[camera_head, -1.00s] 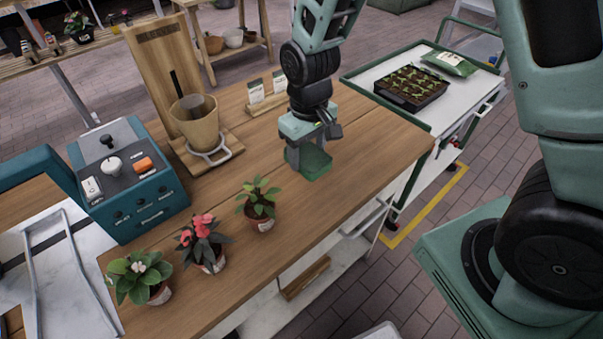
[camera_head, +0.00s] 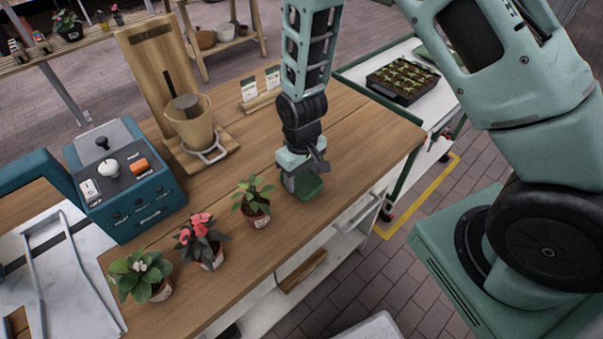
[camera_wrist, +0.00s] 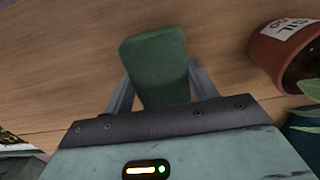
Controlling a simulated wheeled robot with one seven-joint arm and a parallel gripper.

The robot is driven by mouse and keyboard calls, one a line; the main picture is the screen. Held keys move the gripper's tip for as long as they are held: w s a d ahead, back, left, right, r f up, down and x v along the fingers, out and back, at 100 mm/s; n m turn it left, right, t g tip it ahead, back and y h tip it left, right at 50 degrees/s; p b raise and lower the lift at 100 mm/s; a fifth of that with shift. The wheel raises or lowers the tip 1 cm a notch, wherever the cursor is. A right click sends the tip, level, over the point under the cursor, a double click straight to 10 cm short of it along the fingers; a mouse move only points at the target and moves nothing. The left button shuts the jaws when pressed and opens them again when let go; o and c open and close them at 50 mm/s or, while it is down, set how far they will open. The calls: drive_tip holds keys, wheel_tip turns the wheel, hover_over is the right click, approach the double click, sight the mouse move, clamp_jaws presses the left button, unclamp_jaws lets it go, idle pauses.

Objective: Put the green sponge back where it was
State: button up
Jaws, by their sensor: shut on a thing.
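The green sponge (camera_head: 309,186) is held between the fingers of my gripper (camera_head: 301,178), low over the wooden table, just right of the nearest potted plant. In the wrist view the sponge (camera_wrist: 156,62) sticks out between the two grey fingers of my gripper (camera_wrist: 155,90), with bare wood behind it. My gripper is shut on it. I cannot tell whether the sponge touches the table top.
A green-leaved plant (camera_head: 253,200) stands close left of my gripper, with a red-flowered plant (camera_head: 201,240) and a white-flowered plant (camera_head: 141,275) beyond. A teal control box (camera_head: 128,185) and a wooden stand (camera_head: 150,70) are further left. The table's right end (camera_head: 385,135) is clear.

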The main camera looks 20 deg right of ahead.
drive_tip(key=shift+f, duration=0.1)
drive_tip(key=o, duration=0.9)
drive_tip(key=shift+o, duration=0.2)
